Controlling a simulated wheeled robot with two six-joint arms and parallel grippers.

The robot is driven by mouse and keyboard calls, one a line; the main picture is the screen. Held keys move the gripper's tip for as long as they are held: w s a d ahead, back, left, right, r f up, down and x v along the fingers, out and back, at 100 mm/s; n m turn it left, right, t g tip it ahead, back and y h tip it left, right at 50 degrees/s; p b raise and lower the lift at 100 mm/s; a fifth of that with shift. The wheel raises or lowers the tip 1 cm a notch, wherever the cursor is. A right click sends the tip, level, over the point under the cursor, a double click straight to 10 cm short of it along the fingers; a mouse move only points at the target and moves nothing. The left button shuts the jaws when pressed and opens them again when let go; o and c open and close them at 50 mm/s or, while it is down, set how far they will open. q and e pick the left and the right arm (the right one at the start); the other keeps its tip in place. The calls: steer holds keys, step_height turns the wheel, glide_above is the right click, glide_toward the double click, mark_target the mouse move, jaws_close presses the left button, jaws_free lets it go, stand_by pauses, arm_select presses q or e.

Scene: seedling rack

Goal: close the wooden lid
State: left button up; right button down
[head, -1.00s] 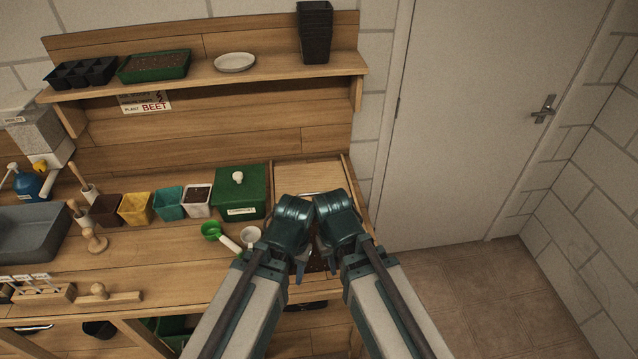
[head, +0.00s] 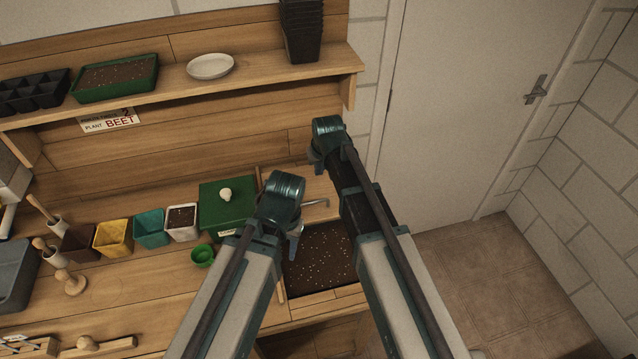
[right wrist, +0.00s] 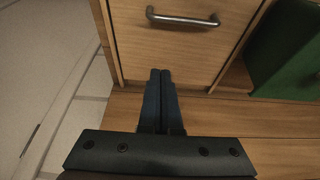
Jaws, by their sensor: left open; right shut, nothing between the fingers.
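The wooden lid (head: 291,186) is a pale panel with a metal bar handle (head: 316,203), lying at the back of the soil bin. The bin (head: 320,258) is uncovered in front of it and shows dark soil with pale specks. My right gripper (head: 317,168) is above the lid's rear part, its arm hiding the lid's right side. In the right wrist view, its shut, empty fingers (right wrist: 161,75) are at the lid's edge (right wrist: 180,50) away from the handle; contact is unclear. My left gripper (head: 294,246) is open over the bin's left side, its fingers partly hidden.
A green lidded box (head: 228,207) stands just left of the wooden lid. Several small pots and a green scoop (head: 202,256) are further left. A shelf (head: 190,88) with trays, a plate and black pots overhangs the back. A door (head: 455,110) is at right.

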steer(key=b, duration=1)
glide_above(320, 205)
steer(key=w, duration=0.4)
steer(key=f, duration=0.6)
steer(key=a+f, duration=0.1)
steer(key=f, duration=0.3)
steer(key=s, duration=0.2)
steer(key=s+d, duration=0.1)
steer(key=s, duration=0.1)
arm_select(q)
step_height(320, 205, down, 10)
arm_select(e)
steer(key=shift+w+a+f, duration=0.1)
arm_select(q)
steer(key=shift+s, duration=0.1)
